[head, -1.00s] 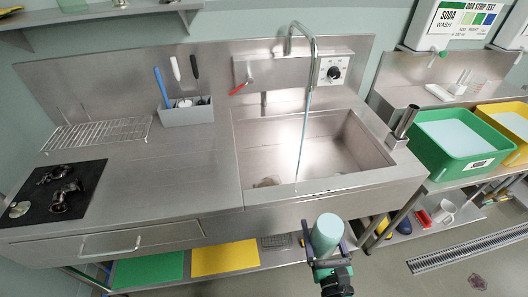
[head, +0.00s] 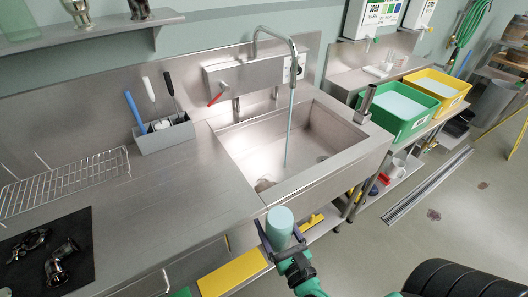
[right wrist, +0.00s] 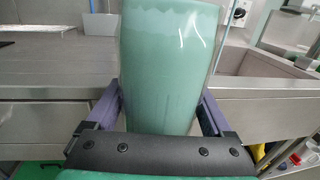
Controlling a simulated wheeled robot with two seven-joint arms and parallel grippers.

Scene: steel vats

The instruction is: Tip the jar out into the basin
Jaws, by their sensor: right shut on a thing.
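The jar (head: 279,222) is a pale green, smooth-sided vessel. My right gripper (head: 283,246) is shut around it, just in front of the counter's front edge. In the right wrist view the jar (right wrist: 165,75) looks roughly upright between the fingers (right wrist: 160,110). A wavy line near its top suggests contents, but I cannot see into it. The steel basin (head: 308,152) is set in the counter beyond and to the right of the jar. A thin stream falls into it from the tap (head: 285,38). My left gripper is not in view.
A grey caddy (head: 165,136) with brushes stands left of the basin. A wire rack (head: 70,180) and a black mat (head: 50,255) with metal fittings lie at the left. Green (head: 388,128) and yellow (head: 462,92) tubs stand right.

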